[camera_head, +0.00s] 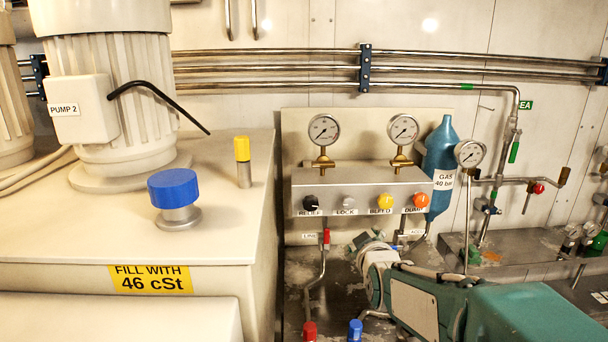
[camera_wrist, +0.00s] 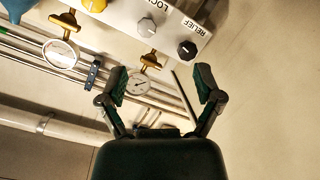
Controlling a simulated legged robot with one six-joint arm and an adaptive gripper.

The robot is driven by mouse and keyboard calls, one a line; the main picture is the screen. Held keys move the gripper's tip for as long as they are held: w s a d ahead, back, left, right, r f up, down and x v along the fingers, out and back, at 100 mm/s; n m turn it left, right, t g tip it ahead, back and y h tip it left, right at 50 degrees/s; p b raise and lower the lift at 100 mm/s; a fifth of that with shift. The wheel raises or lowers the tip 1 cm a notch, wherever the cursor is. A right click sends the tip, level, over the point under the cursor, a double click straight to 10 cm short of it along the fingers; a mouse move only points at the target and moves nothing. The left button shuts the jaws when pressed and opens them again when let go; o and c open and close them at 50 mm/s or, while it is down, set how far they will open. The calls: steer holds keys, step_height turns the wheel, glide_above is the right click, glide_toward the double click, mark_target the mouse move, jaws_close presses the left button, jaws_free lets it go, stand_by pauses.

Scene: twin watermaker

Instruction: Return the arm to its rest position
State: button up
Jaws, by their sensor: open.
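My arm (camera_head: 415,305), teal and pale grey, reaches in from the lower right in the head view and ends below the knob panel (camera_head: 360,182). My gripper (camera_wrist: 160,80) is open in the wrist view, its two dark fingers spread apart with nothing held between them. The wrist view is upside down. Past the fingertips are the black RELIEF knob (camera_wrist: 187,50) and the grey LOCK knob (camera_wrist: 146,27); the fingers look apart from both. In the head view the gripper is small and partly hidden by the arm.
The panel carries two gauges (camera_head: 323,130) and a yellow BLEED knob (camera_head: 385,201). A blue gas bottle (camera_head: 440,170) stands right of it. A red-handled valve (camera_head: 326,238) is below it. The blue-capped tank (camera_head: 172,190) fills the left. Pipes and a red valve (camera_head: 538,188) are at right.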

steer(key=s+f+m+g, duration=0.2)
steer(key=s+m+g, duration=0.1)
steer(key=s, duration=1.1)
steer(key=s+f+m+g, duration=0.2)
steer(key=s+m+g, duration=0.2)
steer(key=s, duration=1.1)
steer(key=shift+s+d+f+g, duration=0.15)
steer(key=shift+f+g, duration=0.15)
steer(key=shift+g, duration=0.9)
